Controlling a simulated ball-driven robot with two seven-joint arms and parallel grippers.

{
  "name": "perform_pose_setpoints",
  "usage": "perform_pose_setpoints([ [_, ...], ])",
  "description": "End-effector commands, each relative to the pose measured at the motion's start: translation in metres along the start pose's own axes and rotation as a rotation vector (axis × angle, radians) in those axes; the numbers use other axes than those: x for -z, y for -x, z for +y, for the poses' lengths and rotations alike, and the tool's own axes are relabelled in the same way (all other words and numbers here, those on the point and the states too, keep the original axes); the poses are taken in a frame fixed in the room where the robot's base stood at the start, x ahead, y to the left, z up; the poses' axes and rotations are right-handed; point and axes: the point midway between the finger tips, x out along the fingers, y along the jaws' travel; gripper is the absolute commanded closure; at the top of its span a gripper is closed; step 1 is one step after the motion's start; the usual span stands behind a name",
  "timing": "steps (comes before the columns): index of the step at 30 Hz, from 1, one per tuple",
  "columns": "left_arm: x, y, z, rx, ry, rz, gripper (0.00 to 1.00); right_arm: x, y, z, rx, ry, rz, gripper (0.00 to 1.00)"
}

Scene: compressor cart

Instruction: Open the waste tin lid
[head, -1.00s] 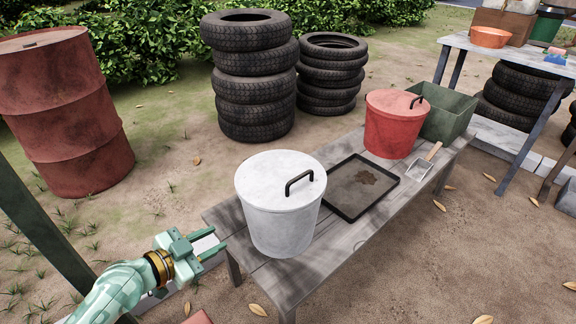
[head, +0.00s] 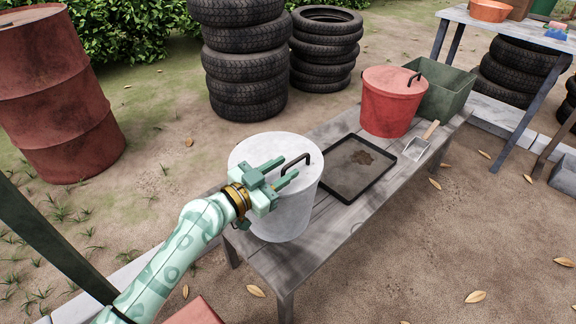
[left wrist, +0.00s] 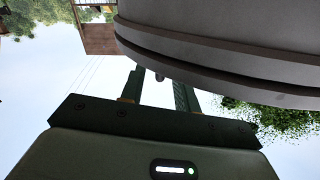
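A white tin (head: 290,220) with a pale lid (head: 262,146) and a black bar handle (head: 308,157) stands on the wooden bench. A red tin (head: 388,112) with its own lid and dark handle stands farther back. Both lids are on. My left gripper (head: 289,169) is open and empty, in front of the white tin's lid, hiding part of it. Its fingers point toward the handle but stop short of it. In the left wrist view the two fingers (left wrist: 160,88) are apart, and the dark round rim (left wrist: 215,60) is close above them. My right gripper is not in view.
The bench (head: 345,225) also holds a black tray (head: 325,183) with a brown stain, a scoop (head: 417,147) and a green bin (head: 446,92). Tyre stacks (head: 240,60) and a red drum (head: 55,95) stand behind. A red surface (head: 196,312) shows at the bottom edge.

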Motion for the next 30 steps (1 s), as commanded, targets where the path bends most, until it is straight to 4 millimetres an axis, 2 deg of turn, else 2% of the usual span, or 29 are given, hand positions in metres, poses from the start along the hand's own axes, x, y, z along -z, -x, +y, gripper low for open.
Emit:
perform_pose_setpoints([
  [3,-0.001,-0.015,-0.001,0.001,0.000,0.000,0.68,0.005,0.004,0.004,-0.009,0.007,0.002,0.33],
  [6,-0.001,-0.020,0.000,0.001,0.000,-0.001,0.68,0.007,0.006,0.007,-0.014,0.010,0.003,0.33],
  [14,0.000,-0.022,0.000,0.001,-0.001,0.000,0.68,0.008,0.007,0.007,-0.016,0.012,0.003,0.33],
  [15,0.000,-0.022,0.000,0.001,-0.001,0.000,0.71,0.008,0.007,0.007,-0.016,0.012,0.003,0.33],
  [18,0.000,-0.022,-0.001,0.001,0.000,0.000,0.99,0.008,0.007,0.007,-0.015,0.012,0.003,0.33],
  [30,0.006,-0.017,-0.008,0.003,0.027,0.000,1.00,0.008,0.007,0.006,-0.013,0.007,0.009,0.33],
])
